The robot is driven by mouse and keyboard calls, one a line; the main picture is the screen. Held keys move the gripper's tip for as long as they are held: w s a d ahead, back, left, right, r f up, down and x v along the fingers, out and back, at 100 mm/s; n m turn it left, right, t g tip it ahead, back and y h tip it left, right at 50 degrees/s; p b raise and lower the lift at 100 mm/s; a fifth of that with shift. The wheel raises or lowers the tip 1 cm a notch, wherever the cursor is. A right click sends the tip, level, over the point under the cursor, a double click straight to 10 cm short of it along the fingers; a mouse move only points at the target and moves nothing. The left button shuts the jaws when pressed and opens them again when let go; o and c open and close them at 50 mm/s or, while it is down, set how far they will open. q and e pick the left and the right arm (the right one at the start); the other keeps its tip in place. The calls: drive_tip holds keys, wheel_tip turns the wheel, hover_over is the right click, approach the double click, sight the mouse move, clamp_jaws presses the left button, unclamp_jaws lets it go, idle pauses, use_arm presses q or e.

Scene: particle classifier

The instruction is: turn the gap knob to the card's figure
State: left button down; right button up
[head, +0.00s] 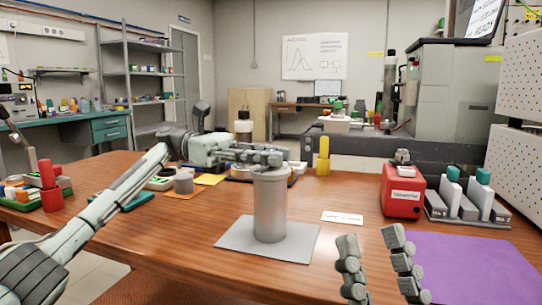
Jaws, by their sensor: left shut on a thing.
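A grey metal cylinder (270,208) stands upright on a light grey mat (240,236) in the middle of the table. My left gripper (270,159) comes in from the left and is shut at the cylinder's top. Its fingers hide what they hold there, which looks to be the gap knob, so no knob setting is visible. A small white card (342,217) lies on the table right of the cylinder; its writing is too small to read. My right gripper (378,268) is open and empty at the front, left of the purple mat.
A red box (402,192) and a grey rack with green-capped bottles (465,205) stand at the right. A purple mat (470,265) lies at front right. A yellow post (323,156) stands behind. The wood right of the cylinder is mostly clear.

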idle(0.4)
use_arm(q)
drive_tip(key=c, duration=1.2)
unclamp_jaws()
drive_tip(key=v, duration=0.7)
drive_tip(key=shift+a, duration=0.25)
drive_tip(key=shift+w+f, duration=0.1)
drive_tip(key=shift+w, duration=0.05)
